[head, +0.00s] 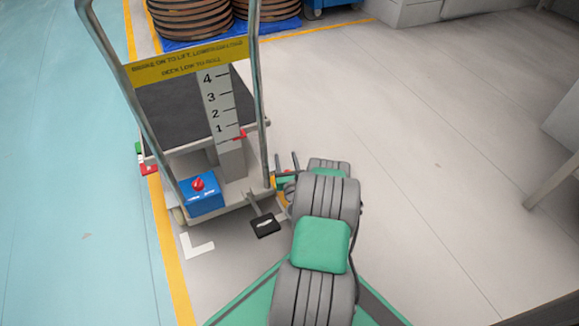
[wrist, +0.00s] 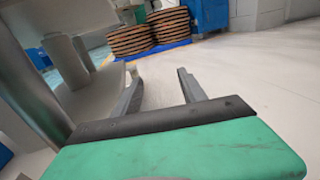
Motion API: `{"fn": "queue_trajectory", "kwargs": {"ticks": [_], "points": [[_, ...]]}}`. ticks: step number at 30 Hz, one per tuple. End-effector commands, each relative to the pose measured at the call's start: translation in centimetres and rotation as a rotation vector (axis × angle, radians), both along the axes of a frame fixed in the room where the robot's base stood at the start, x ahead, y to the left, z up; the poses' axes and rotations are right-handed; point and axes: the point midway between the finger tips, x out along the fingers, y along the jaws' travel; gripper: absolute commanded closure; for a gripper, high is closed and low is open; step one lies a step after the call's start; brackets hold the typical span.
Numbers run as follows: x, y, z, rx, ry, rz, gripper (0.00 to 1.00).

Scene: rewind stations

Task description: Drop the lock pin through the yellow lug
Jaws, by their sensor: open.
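My gripper (head: 286,157) is open beside the right side of a grey lift cart (head: 235,188), low near the foot of its right handle post. In the wrist view its two fingers (wrist: 158,77) are apart with nothing between them. A small yellow-orange patch (head: 281,184) shows beside my gripper, partly behind my wrist; I cannot tell whether it is the yellow lug. I cannot make out the lock pin in either view. A grey post of the cart (wrist: 28,85) stands close on the left in the wrist view.
The cart bears a yellow sign (head: 190,62), a numbered scale (head: 216,100) and a blue box with a red knob (head: 202,195). A black pedal (head: 265,225) sticks out low in front. Brown coils (wrist: 130,41) stand on a blue pallet behind.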

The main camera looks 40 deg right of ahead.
Motion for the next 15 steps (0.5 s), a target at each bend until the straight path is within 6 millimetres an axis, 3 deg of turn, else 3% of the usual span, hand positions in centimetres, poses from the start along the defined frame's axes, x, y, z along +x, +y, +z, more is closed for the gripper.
{"fn": "queue_trajectory", "kwargs": {"ticks": [1,8,15], "points": [[-0.9,0.5,1.9,0.003,0.002,-0.003,0.51],[-4.5,2.9,7.0,0.004,0.001,-0.004,0.51],[-7.0,4.6,7.7,-0.001,0.001,-0.003,0.51]]}}
